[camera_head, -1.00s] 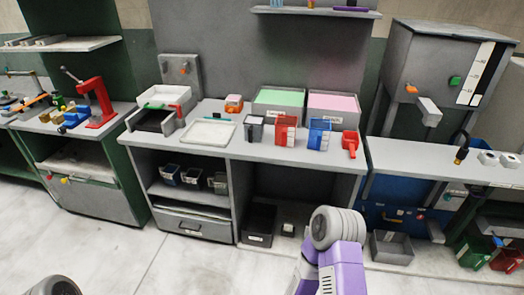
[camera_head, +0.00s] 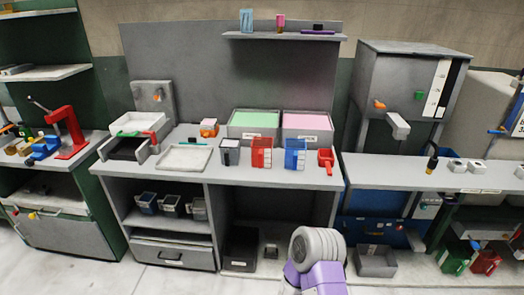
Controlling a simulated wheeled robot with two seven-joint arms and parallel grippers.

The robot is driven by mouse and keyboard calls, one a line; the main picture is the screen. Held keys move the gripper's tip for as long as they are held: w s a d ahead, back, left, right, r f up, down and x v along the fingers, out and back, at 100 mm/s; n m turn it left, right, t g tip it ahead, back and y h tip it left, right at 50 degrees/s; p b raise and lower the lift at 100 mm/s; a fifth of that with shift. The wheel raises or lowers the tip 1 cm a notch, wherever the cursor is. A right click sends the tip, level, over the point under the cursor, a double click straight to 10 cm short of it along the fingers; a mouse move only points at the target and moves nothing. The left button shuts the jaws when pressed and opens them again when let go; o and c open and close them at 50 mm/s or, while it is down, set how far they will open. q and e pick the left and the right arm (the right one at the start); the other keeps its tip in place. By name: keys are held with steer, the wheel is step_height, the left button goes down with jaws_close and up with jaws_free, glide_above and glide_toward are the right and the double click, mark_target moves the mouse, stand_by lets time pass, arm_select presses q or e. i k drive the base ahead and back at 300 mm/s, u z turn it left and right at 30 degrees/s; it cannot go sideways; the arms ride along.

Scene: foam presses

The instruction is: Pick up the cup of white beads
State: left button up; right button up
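Three cups stand in a row on the grey workbench (camera_head: 225,176): a dark grey cup (camera_head: 229,153), a red cup (camera_head: 262,153) and a blue cup (camera_head: 295,154). The dark grey cup has a pale top, but I cannot tell whether it holds white beads. Several small dark cups, one of them here (camera_head: 146,203), sit on the shelf under the bench. Neither of my grippers is in view. Only a purple and grey link of my arm shows at the bottom, right of the middle.
A green-filled bin (camera_head: 240,136) and a pink-filled bin (camera_head: 300,137) stand behind the cups. A red scoop-like item (camera_head: 326,160) lies to their right, and a white tray (camera_head: 184,158) to their left. A grey machine (camera_head: 405,85) stands at the right. The front bench strip is clear.

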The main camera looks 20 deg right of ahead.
mark_target(198, 206)
steer(key=u, duration=0.4)
steer(key=i, duration=1)
steer(key=u, duration=0.4)
